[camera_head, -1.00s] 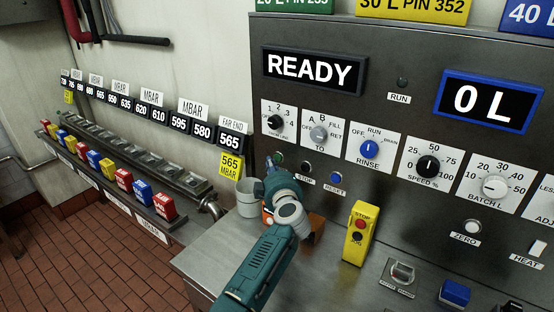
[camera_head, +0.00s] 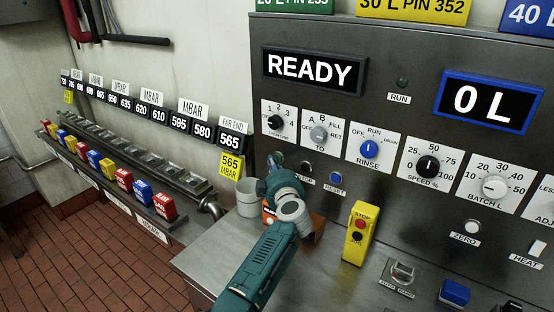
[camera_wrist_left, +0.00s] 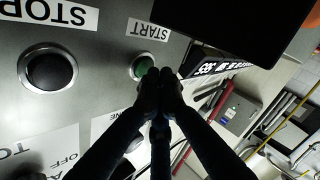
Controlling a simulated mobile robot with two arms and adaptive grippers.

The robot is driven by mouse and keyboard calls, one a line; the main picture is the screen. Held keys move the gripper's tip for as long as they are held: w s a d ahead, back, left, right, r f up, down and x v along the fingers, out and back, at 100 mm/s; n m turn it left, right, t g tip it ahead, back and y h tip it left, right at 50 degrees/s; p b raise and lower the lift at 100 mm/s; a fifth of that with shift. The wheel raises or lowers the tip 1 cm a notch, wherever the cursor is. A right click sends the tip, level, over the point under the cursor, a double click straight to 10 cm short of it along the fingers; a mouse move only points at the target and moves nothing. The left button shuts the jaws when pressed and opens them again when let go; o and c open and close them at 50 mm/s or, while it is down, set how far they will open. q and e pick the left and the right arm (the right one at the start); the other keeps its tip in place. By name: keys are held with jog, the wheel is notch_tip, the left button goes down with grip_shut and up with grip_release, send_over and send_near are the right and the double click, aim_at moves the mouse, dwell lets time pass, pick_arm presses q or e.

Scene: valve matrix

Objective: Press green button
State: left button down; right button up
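The green start button (camera_head: 280,156) is on the grey upright panel, below the control dials. In the left wrist view the green button (camera_wrist_left: 142,67) has a metal ring and a START label. My left gripper (camera_wrist_left: 164,77) is shut and empty. Its joined fingertips overlap the button's edge in that view. In the head view the left gripper (camera_head: 271,162) is just in front of the panel, beside the button. I cannot tell whether it touches the button. My right gripper is not in view.
A dark stop button (camera_wrist_left: 48,70) sits next to the green one. A blue reset button (camera_head: 336,178) is further right. A white-grey cup (camera_head: 247,198) and a yellow control box (camera_head: 358,235) stand on the steel counter (camera_head: 205,262) near my arm.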

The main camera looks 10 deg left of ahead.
pick_arm(q)
jog(key=shift+w+d, duration=0.15)
jog(key=shift+w, duration=0.25)
dwell(0.6)
jog(key=shift+s+a+p, duration=0.3)
jog(key=shift+s+p, duration=0.5)
jog(key=shift+p, duration=0.35)
jog(key=s+p, duration=0.1)
jog(key=p, duration=0.1)
jog(key=s+a+p, duration=0.1)
jog(key=s, duration=0.1)
jog(key=s+p, duration=0.1)
jog(key=p, duration=0.1)
jog(key=shift+s+a+p, duration=0.3)
jog(key=shift+s+a, duration=0.05)
